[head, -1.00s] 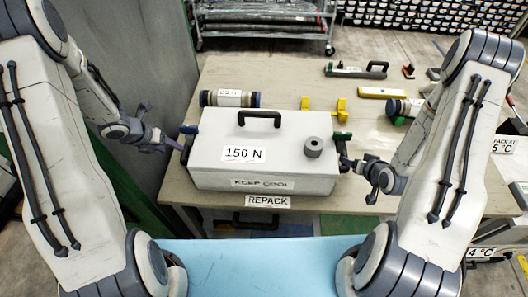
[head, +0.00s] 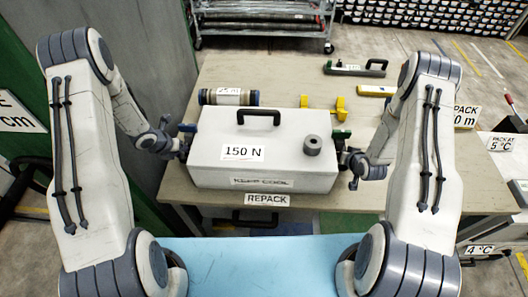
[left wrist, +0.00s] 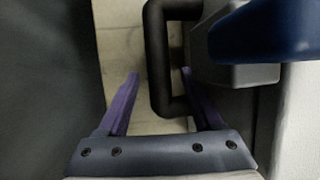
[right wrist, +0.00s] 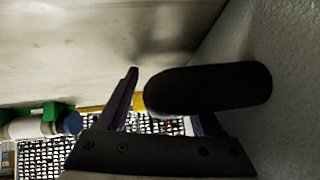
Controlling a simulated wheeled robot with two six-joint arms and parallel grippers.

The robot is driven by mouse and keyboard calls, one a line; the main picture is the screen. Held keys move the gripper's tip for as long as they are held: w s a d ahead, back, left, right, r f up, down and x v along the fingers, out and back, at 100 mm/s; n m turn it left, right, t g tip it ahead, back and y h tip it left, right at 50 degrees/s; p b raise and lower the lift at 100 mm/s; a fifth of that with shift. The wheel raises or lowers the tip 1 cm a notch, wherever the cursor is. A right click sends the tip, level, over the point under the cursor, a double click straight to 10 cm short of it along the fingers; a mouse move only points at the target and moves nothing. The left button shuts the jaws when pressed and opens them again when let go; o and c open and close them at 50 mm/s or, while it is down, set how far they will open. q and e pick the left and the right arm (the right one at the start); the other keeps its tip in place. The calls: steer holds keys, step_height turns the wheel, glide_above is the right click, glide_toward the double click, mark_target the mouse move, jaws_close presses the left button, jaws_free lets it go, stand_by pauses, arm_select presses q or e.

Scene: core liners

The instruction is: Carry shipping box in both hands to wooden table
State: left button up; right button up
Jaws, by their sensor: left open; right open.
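The shipping box (head: 265,165) is a white case marked 150 N and KEEP COOL. It rests on a beige-topped table (head: 230,82) with a REPACK label on its front edge. I cannot tell for sure whether this top is wood. My left gripper (head: 184,149) is at the box's left end, open, with a black side handle (left wrist: 156,60) between its fingers in the left wrist view. My right gripper (head: 348,166) is at the right end, open, with the other black handle (right wrist: 208,90) in front of its fingers, partly hiding one.
Behind the box lie a labelled roll (head: 229,97), yellow blocks (head: 322,104) and a green-handled tool (head: 355,69). A blue surface (head: 250,252) is in front of me. A grey wall (head: 150,60) stands close on the left.

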arm_select(q)
jaws_close()
arm_select(e)
jaws_close()
stand_by(1.1)
arm_select(q)
steer(key=shift+w+r, duration=0.15)
steer(key=shift+r, duration=0.15)
arm_select(e)
steer(key=shift+w+d+r, duration=0.1)
steer(key=shift+w+r, duration=0.1)
steer(key=shift+r, duration=0.15)
